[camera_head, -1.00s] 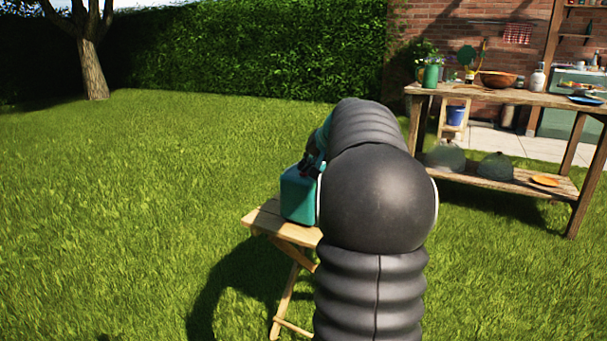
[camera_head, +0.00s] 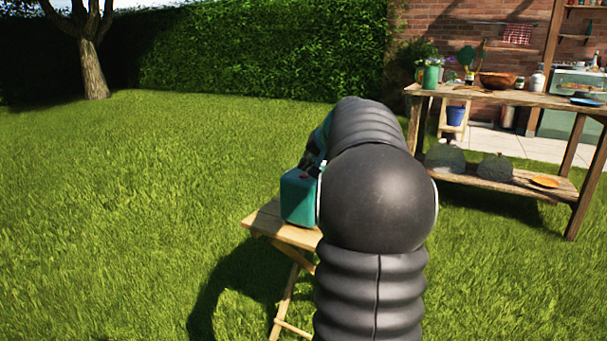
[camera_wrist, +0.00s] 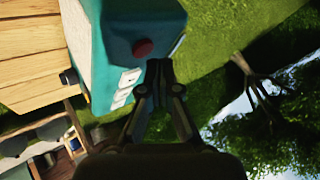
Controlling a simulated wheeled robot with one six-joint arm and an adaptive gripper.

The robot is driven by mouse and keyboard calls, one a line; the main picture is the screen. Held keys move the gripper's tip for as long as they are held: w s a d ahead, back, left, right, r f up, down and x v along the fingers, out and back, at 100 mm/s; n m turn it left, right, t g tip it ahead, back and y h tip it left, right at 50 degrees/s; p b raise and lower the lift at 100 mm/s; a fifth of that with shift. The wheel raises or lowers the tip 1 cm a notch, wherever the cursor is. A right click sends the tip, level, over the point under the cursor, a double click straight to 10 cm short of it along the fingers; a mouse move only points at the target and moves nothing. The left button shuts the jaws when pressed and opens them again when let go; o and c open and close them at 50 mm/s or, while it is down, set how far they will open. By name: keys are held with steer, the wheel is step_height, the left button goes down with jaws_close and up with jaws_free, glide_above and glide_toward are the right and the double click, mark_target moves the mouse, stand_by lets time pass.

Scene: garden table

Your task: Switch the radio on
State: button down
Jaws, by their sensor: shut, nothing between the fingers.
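The radio, a teal box (camera_head: 299,197), stands on a small wooden folding table (camera_head: 262,219), and my arm hides its right part in the head view. In the wrist view the radio (camera_wrist: 113,35) shows at the upper left, with a dark red round button (camera_wrist: 143,48) on one face and several pale keys (camera_wrist: 126,88) along a side. My gripper (camera_wrist: 158,66) is shut and empty. Its fingertips appear just beside the red button in that view. I cannot tell whether they touch the radio.
A wooden workbench (camera_head: 480,95) with a bowl (camera_head: 497,80), a green container (camera_head: 430,76) and glass domes on its lower shelf stands at the right. Open lawn (camera_head: 120,220) lies around the small table.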

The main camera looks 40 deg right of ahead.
mark_target(306, 176)
steer(key=shift+r+p, duration=2.45)
steer(key=shift+r, duration=0.6)
